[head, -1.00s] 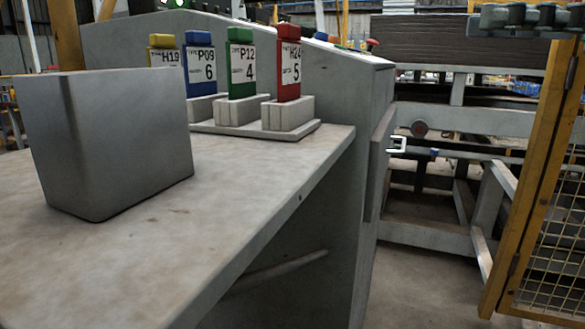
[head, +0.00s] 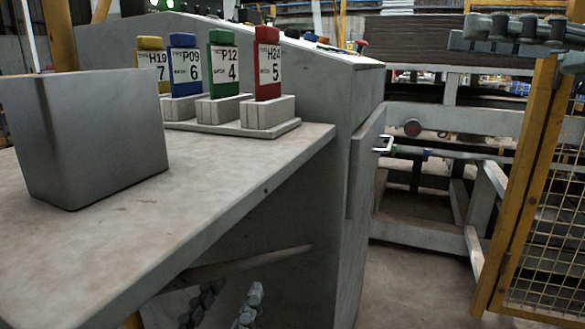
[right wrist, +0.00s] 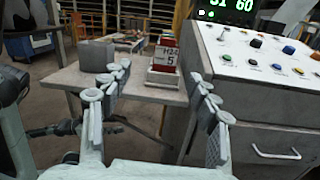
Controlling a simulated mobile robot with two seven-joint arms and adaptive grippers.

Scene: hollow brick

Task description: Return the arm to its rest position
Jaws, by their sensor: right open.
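My left gripper (head: 234,290) shows at the bottom of the head view, below the bench edge. Its two grey fingers stand apart with nothing between them. My right gripper (head: 470,40) is at the top right of the head view, its fingers towards the left. In the right wrist view its two fingers (right wrist: 160,78) are spread and empty. A grey block-shaped brick (head: 85,140) stands on the bench (head: 215,190), clear of both grippers. It also shows in the right wrist view (right wrist: 95,52). My left arm shows there at the left, partly hidden.
Yellow, blue, green and red labelled tags (head: 268,65) stand in holders on the bench. A grey console (head: 350,95) with a metal handle (head: 384,144) adjoins it. A yellow mesh fence (head: 530,200) stands at the right. Floor (head: 420,285) is clear between console and fence.

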